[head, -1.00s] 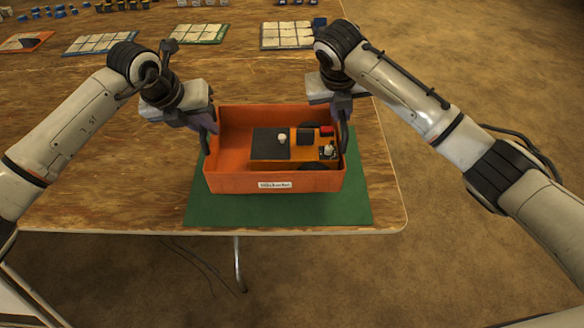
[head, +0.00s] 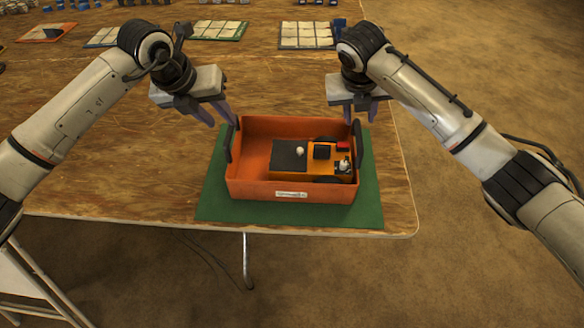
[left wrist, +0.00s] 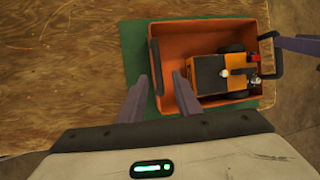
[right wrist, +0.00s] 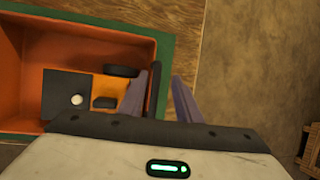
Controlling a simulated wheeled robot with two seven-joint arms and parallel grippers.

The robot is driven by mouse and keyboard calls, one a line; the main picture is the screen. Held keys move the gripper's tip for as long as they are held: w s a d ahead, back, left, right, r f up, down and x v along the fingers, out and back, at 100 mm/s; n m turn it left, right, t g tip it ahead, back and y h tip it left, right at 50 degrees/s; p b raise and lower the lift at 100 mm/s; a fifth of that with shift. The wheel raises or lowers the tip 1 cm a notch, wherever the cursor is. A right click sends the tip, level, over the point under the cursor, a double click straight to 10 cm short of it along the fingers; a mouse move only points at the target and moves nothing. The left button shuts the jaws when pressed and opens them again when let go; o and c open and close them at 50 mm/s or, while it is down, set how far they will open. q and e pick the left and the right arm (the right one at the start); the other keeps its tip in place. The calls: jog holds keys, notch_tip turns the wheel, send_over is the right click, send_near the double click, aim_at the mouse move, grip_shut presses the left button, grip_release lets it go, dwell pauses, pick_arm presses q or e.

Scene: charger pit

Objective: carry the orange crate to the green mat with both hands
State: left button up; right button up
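The orange crate (head: 250,180) sits upright on the green mat (head: 215,208) near the table's front edge, with mat showing around it. It holds an orange and black wheeled device (head: 300,163). A dark handle stands at each end of the crate. My left gripper (head: 222,118) is open and empty, just above and behind the left handle (left wrist: 155,68). My right gripper (head: 364,115) is open and empty, above the right handle (head: 358,135). Both grippers show open fingers in the left wrist view (left wrist: 157,90) and the right wrist view (right wrist: 165,80).
The wooden table (head: 120,190) is clear to the left of the mat. Trays of pale tiles (head: 306,36) and small blue blocks lie along the back. The table's right edge is close to the mat, with brown floor beyond. A wooden crate (right wrist: 312,145) stands on the floor.

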jog(key=shift+s+r, duration=0.1)
jog(key=shift+r, duration=0.1)
pick_arm(q)
jog(key=v, duration=0.9)
pick_arm(e)
jog(key=v, duration=1.1)
jog(key=shift+r, duration=0.3)
jog(key=shift+s+a, duration=0.1)
jog(key=shift+s, duration=0.05)
